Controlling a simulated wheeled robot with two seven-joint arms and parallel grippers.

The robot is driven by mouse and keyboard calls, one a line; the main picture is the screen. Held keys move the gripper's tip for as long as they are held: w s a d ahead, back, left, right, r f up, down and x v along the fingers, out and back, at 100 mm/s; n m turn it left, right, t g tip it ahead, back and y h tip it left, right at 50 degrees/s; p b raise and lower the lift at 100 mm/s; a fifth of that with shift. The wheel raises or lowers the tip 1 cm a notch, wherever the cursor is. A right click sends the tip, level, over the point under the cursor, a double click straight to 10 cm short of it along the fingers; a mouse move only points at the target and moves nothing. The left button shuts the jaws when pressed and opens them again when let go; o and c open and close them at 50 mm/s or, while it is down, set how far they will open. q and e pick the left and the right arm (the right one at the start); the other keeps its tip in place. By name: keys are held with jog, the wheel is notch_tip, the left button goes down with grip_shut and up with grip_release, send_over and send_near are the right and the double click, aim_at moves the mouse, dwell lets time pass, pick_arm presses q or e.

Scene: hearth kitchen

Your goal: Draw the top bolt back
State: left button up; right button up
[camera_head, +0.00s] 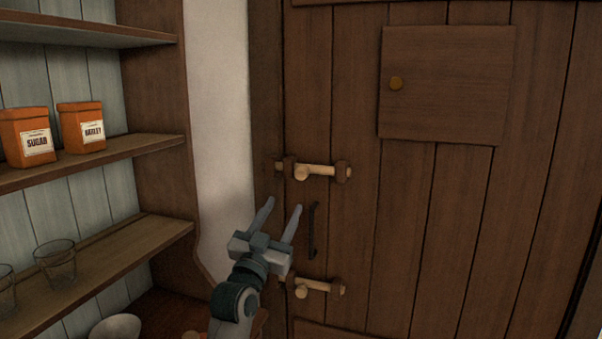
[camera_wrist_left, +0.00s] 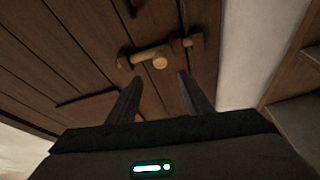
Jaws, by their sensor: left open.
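The top bolt (camera_head: 318,170) is a pale wooden bar with a round knob (camera_head: 302,172), lying level across the left edge of the brown plank door (camera_head: 350,240). Dark brackets hold it at both ends, and its left end reaches the bracket at the frame side. My left gripper (camera_head: 283,204) is open and empty, just below and left of the knob, fingers pointing up toward it. In the left wrist view the bolt (camera_wrist_left: 147,56) and its knob (camera_wrist_left: 160,62) show beyond and between the open fingertips (camera_wrist_left: 160,77), apparently apart from them. My right gripper is not in view.
A dark upright handle (camera_head: 312,231) is on the door just right of my left gripper. A similar lower bolt (camera_head: 322,287) sits below. A small hatch (camera_head: 448,85) is at upper right. Shelves (camera_head: 90,160) with orange tins and glasses (camera_head: 56,264) stand left.

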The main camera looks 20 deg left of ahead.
aim_at(300, 176)
pick_arm(q)
jog(key=p+x, duration=0.4)
jog(key=x, duration=0.8)
jog(key=shift+w+r, duration=0.25)
jog(key=shift+p+x, duration=0.55)
jog(key=shift+x, duration=0.35)
jog(key=shift+f, duration=0.15)
